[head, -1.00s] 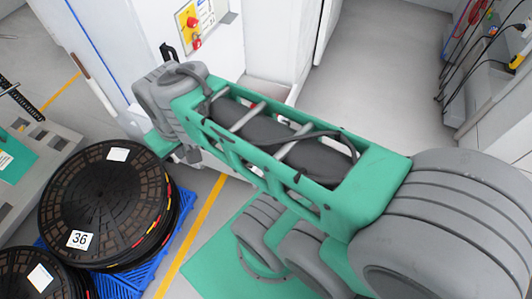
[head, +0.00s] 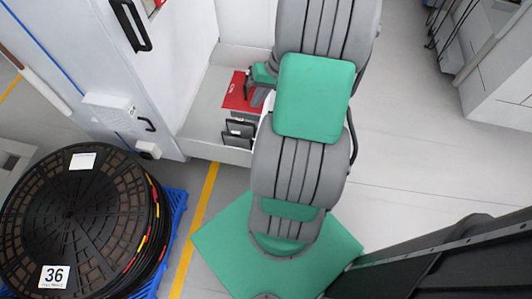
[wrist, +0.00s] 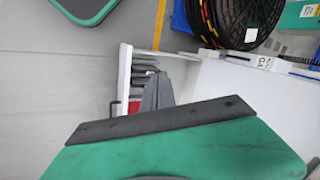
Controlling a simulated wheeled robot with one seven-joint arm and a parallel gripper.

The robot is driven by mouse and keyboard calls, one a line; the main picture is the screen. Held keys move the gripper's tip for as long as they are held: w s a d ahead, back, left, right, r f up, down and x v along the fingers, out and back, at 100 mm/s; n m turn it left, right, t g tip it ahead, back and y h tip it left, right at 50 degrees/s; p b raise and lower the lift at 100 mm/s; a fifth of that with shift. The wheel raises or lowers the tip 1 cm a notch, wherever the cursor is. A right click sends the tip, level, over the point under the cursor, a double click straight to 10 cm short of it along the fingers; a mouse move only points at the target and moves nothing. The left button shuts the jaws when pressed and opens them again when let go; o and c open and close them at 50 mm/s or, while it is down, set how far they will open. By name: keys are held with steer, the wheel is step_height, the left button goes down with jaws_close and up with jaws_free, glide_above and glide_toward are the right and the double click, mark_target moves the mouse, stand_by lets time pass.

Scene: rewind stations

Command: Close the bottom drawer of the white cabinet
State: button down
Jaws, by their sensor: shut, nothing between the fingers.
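The white cabinet (head: 180,50) stands at the upper left of the head view. Its bottom drawer (head: 212,149) is pulled out, with a red item (head: 241,92) and several dark items (head: 238,133) inside. The drawer's white front (wrist: 124,78) and dark handle (wrist: 115,109) show at the left in the wrist view. My gripper (head: 258,97) is at the drawer's right part in the head view, partly hidden by my arm. A grey finger (wrist: 157,93) appears over the drawer's contents in the wrist view. My gripper is shut and empty. I cannot tell whether it touches the drawer.
A black cable reel (head: 75,215) marked 36 lies on a blue pallet (head: 176,205) at the lower left. A yellow floor line (head: 200,215) runs beside it. The grey floor (head: 410,130) to the right is clear. White cabinets (head: 500,90) stand at the far right.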

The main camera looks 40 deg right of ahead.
steer(key=s+d+f+m+t+y+b, duration=0.1)
steer(key=s+d+f+m+t+b, duration=0.3)
steer(key=f, duration=0.7)
steer(key=s+d+f+m+t+y+b, duration=0.1)
steer(key=s+d+f+b, duration=0.5)
steer(key=f, duration=0.5)
steer(key=w+a+f+b, duration=0.3)
steer(key=w+a+f, duration=0.3)
steer(key=w, duration=0.4)
steer(key=shift+a+f, duration=0.15)
steer(key=shift+f, duration=0.05)
